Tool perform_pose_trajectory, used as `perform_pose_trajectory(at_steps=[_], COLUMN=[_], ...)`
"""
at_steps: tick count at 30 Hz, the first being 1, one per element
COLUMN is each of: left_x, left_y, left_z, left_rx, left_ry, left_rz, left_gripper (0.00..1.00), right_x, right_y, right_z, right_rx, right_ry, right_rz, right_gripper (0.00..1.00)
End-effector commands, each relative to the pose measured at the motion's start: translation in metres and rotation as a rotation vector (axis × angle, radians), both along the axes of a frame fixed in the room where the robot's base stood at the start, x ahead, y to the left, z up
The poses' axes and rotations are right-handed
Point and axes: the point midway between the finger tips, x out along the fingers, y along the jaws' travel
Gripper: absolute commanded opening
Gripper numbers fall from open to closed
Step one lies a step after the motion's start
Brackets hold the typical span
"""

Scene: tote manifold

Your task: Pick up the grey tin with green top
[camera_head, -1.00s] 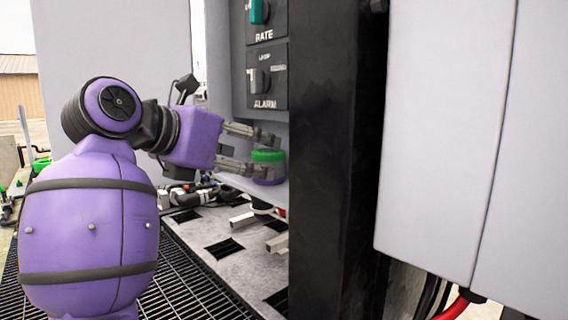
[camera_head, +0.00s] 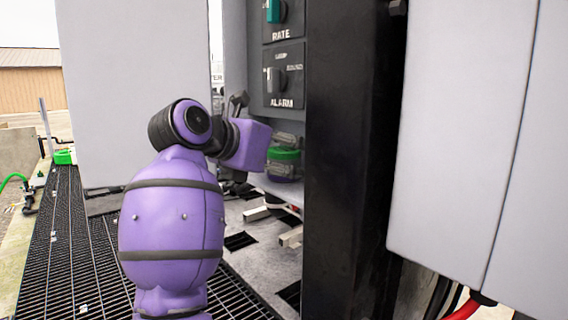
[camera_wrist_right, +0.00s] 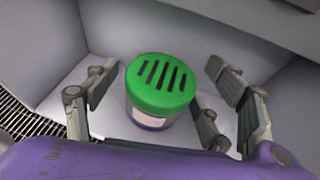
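The tin (camera_wrist_right: 160,88) has a green slotted top and a lower body with a pale label and a dark purplish band. It stands upright on a pale shelf inside the grey cabinet. In the head view the tin (camera_head: 285,155) is partly covered by my right gripper (camera_head: 277,156). In the right wrist view my right gripper (camera_wrist_right: 162,78) is open, its fingers on both sides of the tin with gaps to it. My left gripper is in neither view.
A black post (camera_head: 350,160) stands just right of the tin. A control panel (camera_head: 283,75) with RATE and ALARM knobs is above it. Pale cabinet doors (camera_head: 465,130) fill the right. Dark grating (camera_head: 75,250) covers the floor at left.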

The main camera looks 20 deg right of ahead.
Motion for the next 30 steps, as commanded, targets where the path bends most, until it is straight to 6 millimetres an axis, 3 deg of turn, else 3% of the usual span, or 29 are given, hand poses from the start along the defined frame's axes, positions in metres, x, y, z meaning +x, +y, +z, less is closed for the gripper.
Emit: perform_pose_trajectory(at_steps=[1,11,20,25,30], left_x=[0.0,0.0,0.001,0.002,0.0], left_y=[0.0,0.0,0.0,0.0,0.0], left_z=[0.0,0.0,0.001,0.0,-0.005], left_rx=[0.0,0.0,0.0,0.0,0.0], left_ry=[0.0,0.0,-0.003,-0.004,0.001], left_rz=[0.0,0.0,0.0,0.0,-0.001], left_gripper=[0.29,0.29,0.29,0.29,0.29], right_x=[0.0,0.0,0.0,0.0,-0.017], right_y=[0.0,0.0,0.0,0.0,0.031], right_z=[0.0,0.0,0.003,0.017,0.013], right_rx=[0.0,0.0,0.0,-0.001,0.0], right_ry=[0.0,0.0,-0.001,-0.003,0.0], right_rz=[0.0,0.0,0.0,0.0,0.004], right_gripper=[0.68,0.24,0.24,0.24,0.24])
